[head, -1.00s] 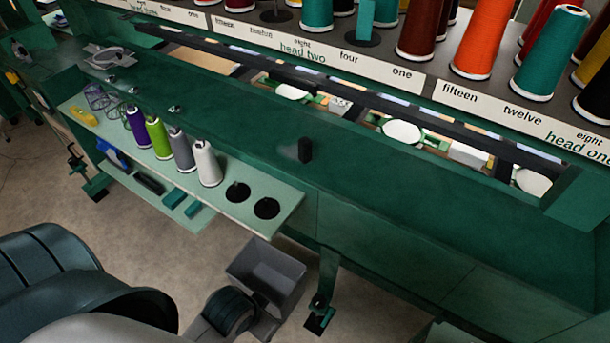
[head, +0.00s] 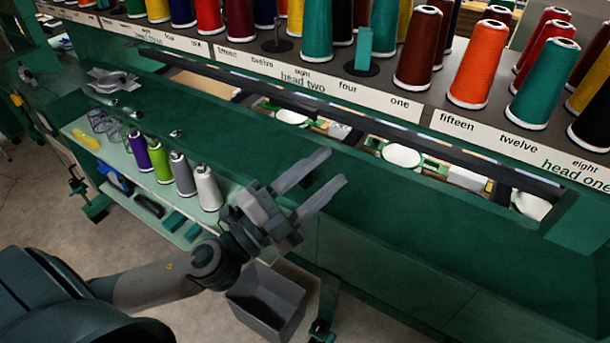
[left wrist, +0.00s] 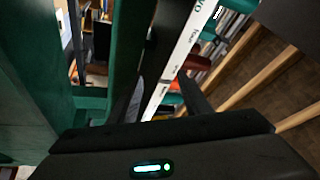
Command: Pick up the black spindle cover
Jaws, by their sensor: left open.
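My left gripper (head: 335,167) reaches in from the lower left over the green machine table (head: 420,208), its two grey fingers apart and pointing to the upper right. I see nothing clearly held between them. The black spindle cover, a small dark upright block, stood on this table in the earlier head view. Now the gripper covers that area, and I cannot make the cover out or tell how far the fingers are from it. The left wrist view shows the dark fingers (left wrist: 162,92) apart, with no clear cover between them. My right gripper is not in view.
Purple, green, grey and white thread cones (head: 208,188) stand on the pale shelf (head: 82,128) left of my gripper. A rack of coloured cones (head: 478,64) runs along the back, above a dark rail (head: 400,128). A grey bin (head: 268,300) is below the table.

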